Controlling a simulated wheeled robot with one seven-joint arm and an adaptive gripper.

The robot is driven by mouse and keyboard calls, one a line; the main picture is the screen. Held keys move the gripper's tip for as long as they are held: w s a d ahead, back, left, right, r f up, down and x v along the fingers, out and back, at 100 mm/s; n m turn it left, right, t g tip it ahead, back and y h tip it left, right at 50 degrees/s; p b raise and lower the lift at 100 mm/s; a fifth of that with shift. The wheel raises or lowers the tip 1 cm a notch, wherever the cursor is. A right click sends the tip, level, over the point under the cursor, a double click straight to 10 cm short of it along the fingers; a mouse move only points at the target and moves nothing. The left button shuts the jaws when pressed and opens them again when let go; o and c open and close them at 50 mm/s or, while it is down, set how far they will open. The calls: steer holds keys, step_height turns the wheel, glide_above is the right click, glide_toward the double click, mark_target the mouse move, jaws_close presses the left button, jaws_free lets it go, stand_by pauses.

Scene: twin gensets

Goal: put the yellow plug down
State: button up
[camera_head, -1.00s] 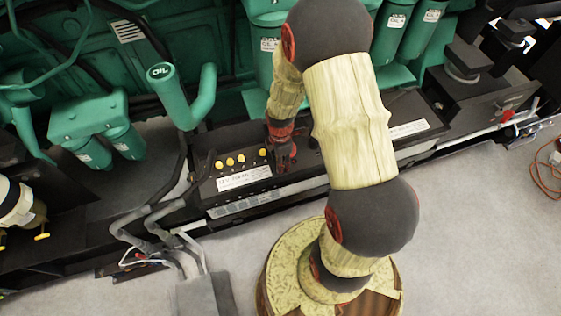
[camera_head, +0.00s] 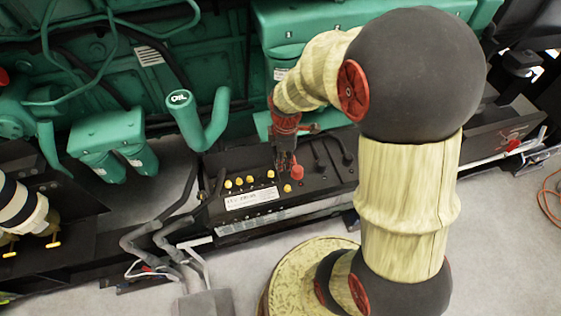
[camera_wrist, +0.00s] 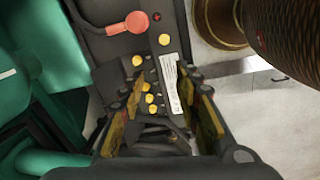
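Several yellow plugs (camera_head: 239,181) stand in a row on top of the black battery (camera_head: 330,181), with a gap in the row. One more yellow plug (camera_head: 287,188) sits apart on the battery top, just in front of my gripper (camera_head: 286,161). In the wrist view, my gripper (camera_wrist: 160,80) has its two fingers spread, with nothing seen held between them. Yellow plugs (camera_wrist: 149,98) show beyond and between the fingers, and a yellow plug (camera_wrist: 137,60) shows past the left fingertip. Whether any finger touches the battery I cannot tell.
A red terminal cap (camera_head: 297,172) with a cable is close to the right of my gripper; it also shows in the wrist view (camera_wrist: 137,22). The green engine (camera_head: 205,122) rises behind the battery. Grey floor (camera_head: 480,235) lies in front.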

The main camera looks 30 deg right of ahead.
steer(key=s+a+r+m+t, duration=0.1)
steer(key=s+a+r+m, duration=0.2)
steer(key=r, duration=0.5)
steer(key=s+a+r+m+t, duration=0.2)
steer(key=s+a+r+m, duration=0.2)
steer(key=r, duration=0.3)
steer(key=s+a+r+m+t, duration=0.1)
steer(key=s+a+r+m, duration=0.2)
steer(key=s+r+m, duration=0.2)
step_height(320, 180, up, 4)
steer(key=shift+s+a+f+m+t, duration=0.2)
steer(key=shift+s+m+t, duration=0.1)
steer(key=shift+s+t, duration=0.15)
